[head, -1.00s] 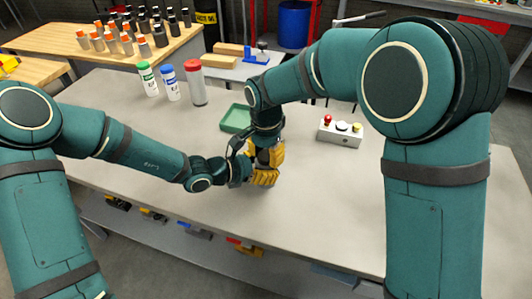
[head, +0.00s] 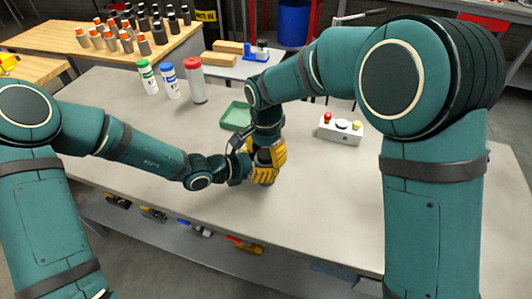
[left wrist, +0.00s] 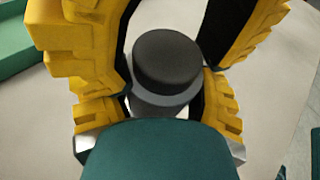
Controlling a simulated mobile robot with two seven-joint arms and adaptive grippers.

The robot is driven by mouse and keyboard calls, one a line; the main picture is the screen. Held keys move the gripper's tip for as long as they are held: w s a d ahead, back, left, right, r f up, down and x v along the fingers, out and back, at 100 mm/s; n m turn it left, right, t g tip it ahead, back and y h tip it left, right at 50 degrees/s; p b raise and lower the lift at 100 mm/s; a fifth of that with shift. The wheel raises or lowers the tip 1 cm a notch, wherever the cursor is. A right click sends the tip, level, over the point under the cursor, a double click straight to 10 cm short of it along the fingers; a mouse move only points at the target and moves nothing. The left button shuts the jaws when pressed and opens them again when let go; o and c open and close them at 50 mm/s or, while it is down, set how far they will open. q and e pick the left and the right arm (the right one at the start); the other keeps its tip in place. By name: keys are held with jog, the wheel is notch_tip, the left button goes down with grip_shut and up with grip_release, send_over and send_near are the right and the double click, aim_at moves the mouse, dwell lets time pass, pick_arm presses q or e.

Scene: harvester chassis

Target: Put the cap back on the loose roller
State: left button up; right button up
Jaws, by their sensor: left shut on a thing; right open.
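My two grippers meet over the front middle of the grey table, with yellow fingers close together. My left gripper (head: 260,175) comes in from the left, shut on the loose roller. In the head view the fingers mostly hide roller and cap.
A green tray (head: 236,117) lies just behind the grippers. A white box with coloured buttons (head: 341,130) stands to the right. Green, blue and red-capped canisters (head: 171,82) stand at the back left. Several rollers stand on a wooden bench (head: 168,50). The table's front right is clear.

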notch_tip(320, 180, up, 12)
dwell(0.4)
jog(key=shift+a, duration=0.1)
pick_arm(q)
jog(key=o, duration=1.4)
jog(key=v, duration=1.2)
jog(key=shift+a, duration=0.1)
pick_arm(e)
jog(key=shift+a+f, duration=0.1)
